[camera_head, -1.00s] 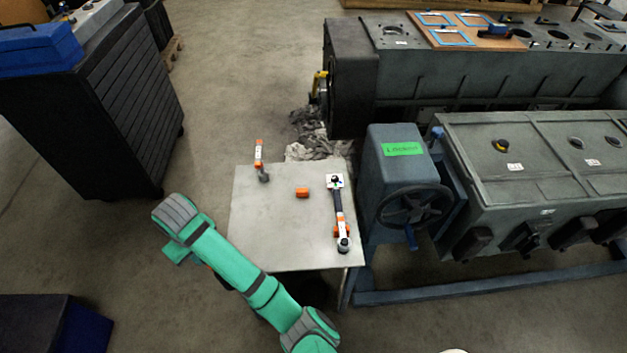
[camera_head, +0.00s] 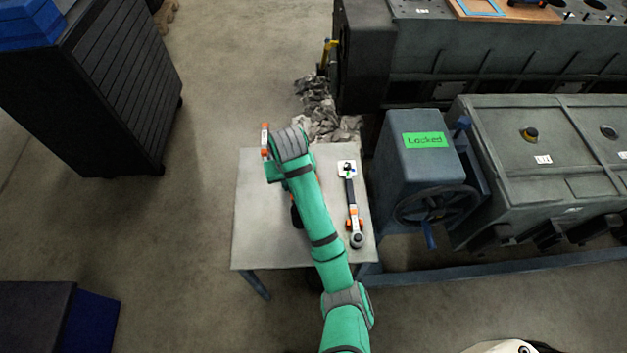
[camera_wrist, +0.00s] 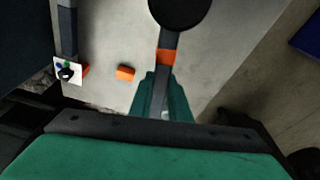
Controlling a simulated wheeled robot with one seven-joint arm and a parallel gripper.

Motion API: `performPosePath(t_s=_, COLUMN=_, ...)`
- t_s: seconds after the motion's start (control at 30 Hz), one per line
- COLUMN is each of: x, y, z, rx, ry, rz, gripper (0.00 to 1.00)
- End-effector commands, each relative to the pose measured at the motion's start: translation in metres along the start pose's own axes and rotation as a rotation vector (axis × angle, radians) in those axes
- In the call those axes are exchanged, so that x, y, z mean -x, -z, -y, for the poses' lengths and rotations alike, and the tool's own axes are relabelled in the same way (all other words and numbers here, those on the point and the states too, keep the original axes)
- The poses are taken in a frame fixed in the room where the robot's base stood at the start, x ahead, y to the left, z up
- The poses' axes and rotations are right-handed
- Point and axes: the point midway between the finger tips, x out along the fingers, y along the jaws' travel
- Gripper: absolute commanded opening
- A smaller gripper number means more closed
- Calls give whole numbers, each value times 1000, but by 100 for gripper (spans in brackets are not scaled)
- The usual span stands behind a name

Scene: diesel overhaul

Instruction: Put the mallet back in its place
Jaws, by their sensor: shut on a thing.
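My gripper (camera_wrist: 162,82) is shut on the handle of the mallet in the wrist view. The mallet (camera_wrist: 178,10) has a round black head, an orange band and a grey handle; its head is cut off by the top edge. Below it lies the grey table top (camera_wrist: 108,30). In the head view my green arm reaches over the table (camera_head: 262,225) and hides my gripper. A dark part, seemingly the mallet's head (camera_head: 296,215), shows just left of the arm. Whether the mallet touches the table, I cannot tell. No marked place for the mallet is identifiable.
A torque wrench (camera_head: 354,205) with a tag lies on the table's right side. A small orange block (camera_wrist: 125,73) lies on the table. An orange-and-white tool (camera_head: 265,136) is at the far left corner. A blue-grey stand with handwheel (camera_head: 437,205) adjoins the right.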

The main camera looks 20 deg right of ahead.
Motion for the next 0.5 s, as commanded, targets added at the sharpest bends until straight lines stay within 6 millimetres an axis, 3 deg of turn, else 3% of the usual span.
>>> performPosePath(t_s=0.1, x=2, y=-10, z=-39, rx=-123, ry=-21, rz=-14, gripper=0)
performPosePath(t_s=0.2, x=4, y=-15, z=-59, rx=-186, ry=-34, rz=-21, gripper=0)
performPosePath(t_s=0.5, x=-13, y=-20, z=-59, rx=-203, ry=-37, rz=-22, gripper=0)
